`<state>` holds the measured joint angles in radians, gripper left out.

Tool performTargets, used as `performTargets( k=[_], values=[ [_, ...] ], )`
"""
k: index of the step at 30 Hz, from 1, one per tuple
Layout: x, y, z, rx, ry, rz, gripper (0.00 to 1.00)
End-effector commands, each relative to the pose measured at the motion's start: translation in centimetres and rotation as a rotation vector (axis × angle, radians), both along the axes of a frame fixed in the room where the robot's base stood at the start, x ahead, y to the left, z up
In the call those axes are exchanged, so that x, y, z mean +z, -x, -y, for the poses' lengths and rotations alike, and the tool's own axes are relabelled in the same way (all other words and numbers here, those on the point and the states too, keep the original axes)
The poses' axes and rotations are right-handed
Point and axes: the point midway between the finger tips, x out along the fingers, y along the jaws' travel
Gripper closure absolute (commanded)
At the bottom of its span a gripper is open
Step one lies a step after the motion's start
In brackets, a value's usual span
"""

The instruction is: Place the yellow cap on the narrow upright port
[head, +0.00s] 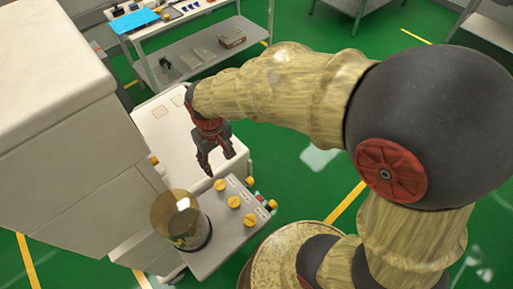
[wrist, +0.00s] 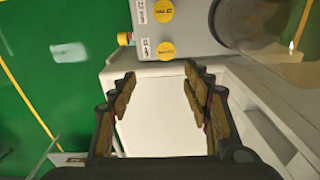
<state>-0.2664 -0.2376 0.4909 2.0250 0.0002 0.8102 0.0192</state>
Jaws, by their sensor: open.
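Several yellow round pieces sit on the grey cart unit: three discs in a row on its top, one of them a yellow disc (head: 234,202), and yellow pieces at its right edge, such as a yellow end piece (head: 272,204). I cannot tell which is the task's cap. In the wrist view a yellow disc (wrist: 165,48) and a yellow-and-red side fitting (wrist: 124,38) show ahead of the fingers. No narrow upright port can be made out surely. My gripper (head: 218,163) is open and empty above the white cart top, just behind the unit; its fingers also show in the wrist view (wrist: 160,75).
A clear amber-tinted canister (head: 180,218) stands on the unit's left part. A tall white cabinet (head: 60,130) is close on the left. The white cart top (head: 165,120) is mostly bare. A shelf table (head: 200,65) with small items stands behind. Green floor is open at right.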

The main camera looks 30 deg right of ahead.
Motion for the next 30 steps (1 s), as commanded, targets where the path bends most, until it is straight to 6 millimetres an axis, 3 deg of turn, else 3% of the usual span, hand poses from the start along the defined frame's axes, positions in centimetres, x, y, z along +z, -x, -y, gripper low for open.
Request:
performTargets(
  k=[1,6,12,18,30],
  values=[
    [2.5,0.3,1.1,-0.024,-0.012,0.046,0.51],
    [10.0,3.7,5.4,-0.112,-0.040,0.199,0.51],
    [15.2,8.9,9.0,-0.199,-0.052,0.355,0.51],
    [16.7,11.6,10.4,-0.239,-0.053,0.430,0.51],
    [16.8,11.9,10.5,-0.243,-0.053,0.437,0.51]
  ],
)
